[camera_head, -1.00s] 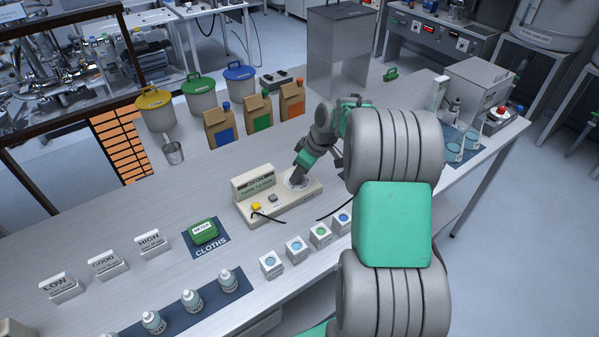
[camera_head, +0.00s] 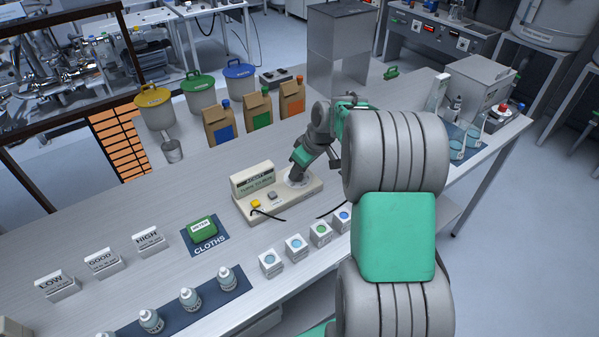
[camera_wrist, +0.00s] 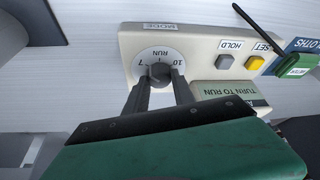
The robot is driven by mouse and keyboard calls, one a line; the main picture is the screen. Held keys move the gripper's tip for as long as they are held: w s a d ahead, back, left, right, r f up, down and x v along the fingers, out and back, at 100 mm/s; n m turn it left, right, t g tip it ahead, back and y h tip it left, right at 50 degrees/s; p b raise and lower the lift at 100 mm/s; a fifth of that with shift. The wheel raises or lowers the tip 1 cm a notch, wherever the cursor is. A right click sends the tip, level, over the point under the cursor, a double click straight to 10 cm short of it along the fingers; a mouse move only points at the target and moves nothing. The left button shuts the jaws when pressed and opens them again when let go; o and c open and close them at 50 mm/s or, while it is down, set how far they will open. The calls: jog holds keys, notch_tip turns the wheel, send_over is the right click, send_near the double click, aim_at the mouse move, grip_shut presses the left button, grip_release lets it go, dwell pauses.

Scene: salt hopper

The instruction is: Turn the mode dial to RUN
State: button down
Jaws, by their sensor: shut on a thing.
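The mode dial (camera_wrist: 160,72) is a dark knob on a round white plate (camera_wrist: 142,65) marked RUN, with further markings at its sides, under a MODE label. My gripper (camera_wrist: 159,82) is shut on the knob in the wrist view, one finger on each side. The dial sits on a cream instrument (camera_head: 255,208) whose display (camera_wrist: 223,118) reads TURN TO RUN. In the head view my gripper (camera_head: 297,178) reaches down at the right end of the instrument and hides most of the dial. I cannot tell exactly where the pointer stands.
A grey HOLD button (camera_wrist: 225,62) and a yellow SET button (camera_wrist: 254,63) sit beside the dial. A green box (camera_head: 203,229) lies on the CLOTHS mat (camera_head: 210,247). Small white boxes (camera_head: 296,247) stand in front. Paper bags (camera_head: 258,112) stand behind.

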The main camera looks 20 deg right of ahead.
aim_at(298, 187)
jog(key=m+h+b, duration=0.1)
jog(key=m, duration=0.1)
jog(key=m+h+b, duration=0.1)
jog(key=m+b, duration=0.1)
jog(key=m, duration=0.1)
jog(key=shift+a+f+t, duration=0.1)
jog(key=shift+a+t, duration=0.1)
jog(key=shift+t, duration=0.1)
jog(key=shift+m+h+b, duration=0.9)
jog(key=shift+m, duration=1.5)
jog(key=c, duration=1.1)
grip_release()
jog(key=shift+o, duration=0.2)
jog(key=b+v, duration=0.1)
jog(key=v, duration=0.7)
jog(key=shift+w, duration=0.15)
